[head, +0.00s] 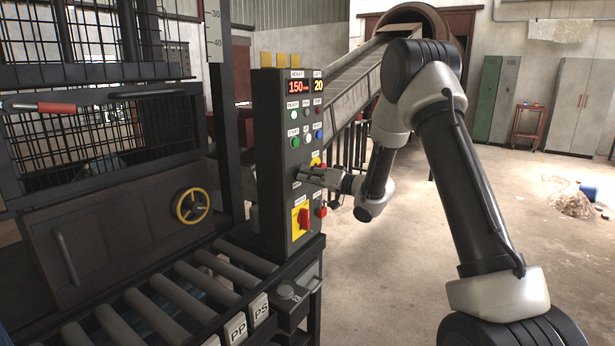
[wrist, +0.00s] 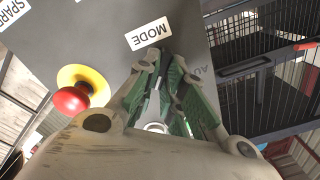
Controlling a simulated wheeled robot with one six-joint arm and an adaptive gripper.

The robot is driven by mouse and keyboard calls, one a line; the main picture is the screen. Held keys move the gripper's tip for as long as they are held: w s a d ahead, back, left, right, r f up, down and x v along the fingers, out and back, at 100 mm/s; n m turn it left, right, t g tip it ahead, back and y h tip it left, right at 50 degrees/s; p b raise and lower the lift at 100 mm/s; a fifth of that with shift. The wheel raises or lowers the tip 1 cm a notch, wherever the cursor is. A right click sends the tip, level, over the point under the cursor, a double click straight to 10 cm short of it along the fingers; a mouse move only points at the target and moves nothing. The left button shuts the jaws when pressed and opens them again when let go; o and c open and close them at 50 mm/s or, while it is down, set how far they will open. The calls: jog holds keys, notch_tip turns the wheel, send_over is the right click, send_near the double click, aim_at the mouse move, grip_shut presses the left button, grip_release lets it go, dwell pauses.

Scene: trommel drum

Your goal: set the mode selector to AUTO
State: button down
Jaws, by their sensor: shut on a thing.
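The mode selector sits on the dark control panel (head: 274,118), under the MODE label (wrist: 149,33). In the wrist view my gripper (wrist: 160,95) is shut on the selector knob, which is mostly hidden between the green-padded fingers. The knob's pointing direction cannot be told.
The red emergency button (wrist: 71,100) is close beside my gripper. A red and yellow main switch (head: 301,217) is below it on the panel. A roller conveyor (head: 180,290) runs at the panel's foot. The floor to the right is open.

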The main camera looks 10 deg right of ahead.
jog(key=shift+s+a+n, duration=0.1)
jog(key=shift+s+n, duration=0.05)
jog(key=shift+n, duration=3.95)
jog(key=shift+s+a+n, duration=0.1)
jog(key=shift+n, duration=4.3)
jog(key=c, duration=1.5)
grip_release()
jog(key=v, duration=1.2)
